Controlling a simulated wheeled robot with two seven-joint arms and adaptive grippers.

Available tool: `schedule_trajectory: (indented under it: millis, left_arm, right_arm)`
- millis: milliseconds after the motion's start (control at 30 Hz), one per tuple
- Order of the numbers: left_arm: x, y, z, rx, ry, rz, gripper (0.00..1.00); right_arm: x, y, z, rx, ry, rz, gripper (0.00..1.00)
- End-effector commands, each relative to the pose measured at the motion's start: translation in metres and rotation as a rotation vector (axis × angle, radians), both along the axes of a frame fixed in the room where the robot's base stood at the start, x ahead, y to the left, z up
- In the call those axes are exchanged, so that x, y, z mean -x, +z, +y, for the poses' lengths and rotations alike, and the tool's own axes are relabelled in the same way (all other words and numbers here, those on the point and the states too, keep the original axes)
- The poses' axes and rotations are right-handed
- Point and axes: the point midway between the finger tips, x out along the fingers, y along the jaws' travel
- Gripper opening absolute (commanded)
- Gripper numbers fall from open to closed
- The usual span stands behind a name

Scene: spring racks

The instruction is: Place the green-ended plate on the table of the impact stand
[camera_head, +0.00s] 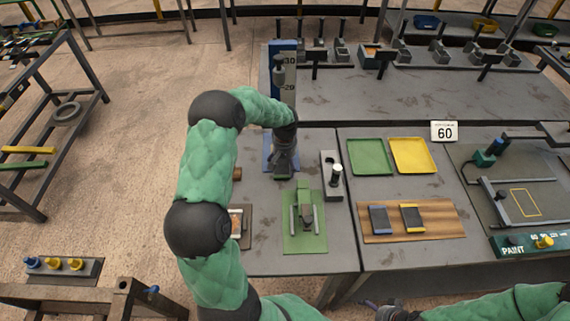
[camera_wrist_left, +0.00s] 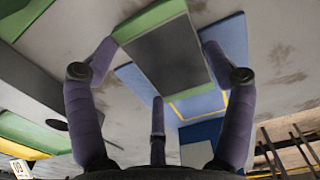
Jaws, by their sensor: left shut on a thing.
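The green-ended plate (camera_wrist_left: 165,58) is dark with a green end, seen in the left wrist view between my left fingers (camera_wrist_left: 160,75). My left gripper (camera_head: 283,172) is shut on it, above the blue table of the impact stand (camera_wrist_left: 188,100), which has a yellow outline. In the head view the stand's upright scale (camera_head: 289,75) rises behind my left gripper, and the gripper hides most of the blue table and the plate. I cannot tell whether the plate touches the table. My right gripper (camera_head: 394,312) is partly visible at the bottom edge; its fingers are unclear.
A wooden board (camera_head: 445,231) holds a blue-ended plate (camera_head: 380,219) and a yellow-ended plate (camera_head: 412,218). Green (camera_head: 370,157) and yellow (camera_head: 412,155) trays lie behind it. A green fixture (camera_head: 304,225) stands in front of the impact stand. A grey block with a knob (camera_head: 334,178) is to its right.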

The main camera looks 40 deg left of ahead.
Motion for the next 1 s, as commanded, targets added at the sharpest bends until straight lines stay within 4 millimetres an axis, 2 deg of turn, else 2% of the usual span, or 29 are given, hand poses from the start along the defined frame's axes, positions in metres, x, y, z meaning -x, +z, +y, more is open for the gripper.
schedule_trajectory:
  millis: [33, 67, 100, 133, 567, 767, 1000]
  left_arm:
    - [-0.001, -0.001, 0.001, -0.001, 0.000, -0.003, 0.23]
    - [0.000, -0.003, 0.000, 0.001, 0.000, 0.001, 0.85]
    - [0.000, -0.002, 0.000, 0.001, 0.000, 0.001, 0.96]
    - [0.000, -0.002, 0.000, 0.001, 0.000, 0.001, 1.00]
    - [0.000, 0.001, 0.000, 0.000, 0.000, 0.000, 1.00]
    - [-0.001, 0.029, 0.000, -0.002, -0.001, -0.004, 1.00]
    - [0.000, 0.078, 0.000, -0.001, 0.000, -0.003, 1.00]
  right_arm:
    - [0.000, -0.002, 0.000, 0.000, 0.000, 0.000, 1.00]
    - [0.000, -0.002, 0.000, 0.000, 0.000, 0.000, 1.00]
    - [0.000, -0.001, 0.000, 0.000, 0.000, 0.000, 1.00]
    - [0.000, -0.001, 0.000, 0.000, 0.000, 0.000, 1.00]
    - [0.000, 0.001, 0.000, 0.000, 0.000, 0.000, 1.00]
    - [0.000, 0.007, 0.000, 0.000, 0.000, 0.000, 1.00]
    - [0.000, 0.016, 0.000, 0.000, 0.000, 0.000, 1.00]
